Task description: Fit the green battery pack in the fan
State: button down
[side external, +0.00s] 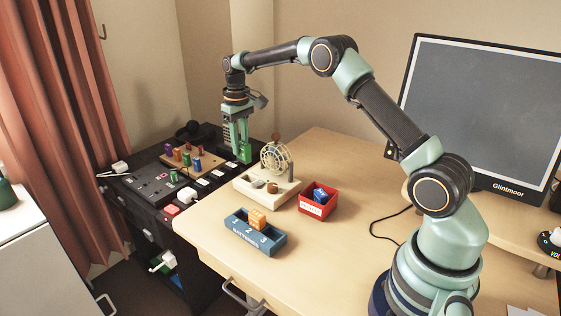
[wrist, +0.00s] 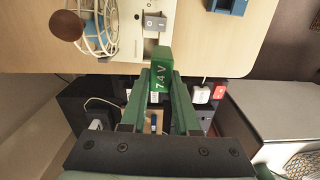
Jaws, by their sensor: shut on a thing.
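My gripper (side external: 241,143) is shut on the green battery pack (side external: 245,153) and holds it up beside the fan (side external: 275,158), on its left. In the wrist view the green pack (wrist: 161,69), marked 7.4 V, sits between my fingertips (wrist: 160,90). The fan has a round wire cage and a brown knob on a cream base (side external: 266,191). In the wrist view the cage (wrist: 100,29) is left of the pack and part of the base (wrist: 152,45) lies above it. The fan's battery bay cannot be made out clearly.
A blue BATTERIES tray (side external: 243,238) holds an orange pack (side external: 257,218). A red box (side external: 315,209) holds a blue block (side external: 320,196). A pegboard (side external: 178,161) with coloured pieces is on the dark cabinet at left. A monitor (side external: 480,115) stands at right.

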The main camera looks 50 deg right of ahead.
aim_at(244, 146)
jog(key=shift+w+d+f, duration=0.2)
jog(key=shift+d+f, duration=0.35)
jog(key=shift+f, duration=0.1)
jog(key=shift+w+d+f, duration=0.2)
jog(key=shift+d+f, duration=0.3)
jog(key=shift+f, duration=1.95)
jog(key=shift+f, duration=1.65)
jog(key=shift+c, duration=1.7)
grip_release()
jog(key=shift+r, duration=0.1)
jog(key=shift+r, duration=3.45)
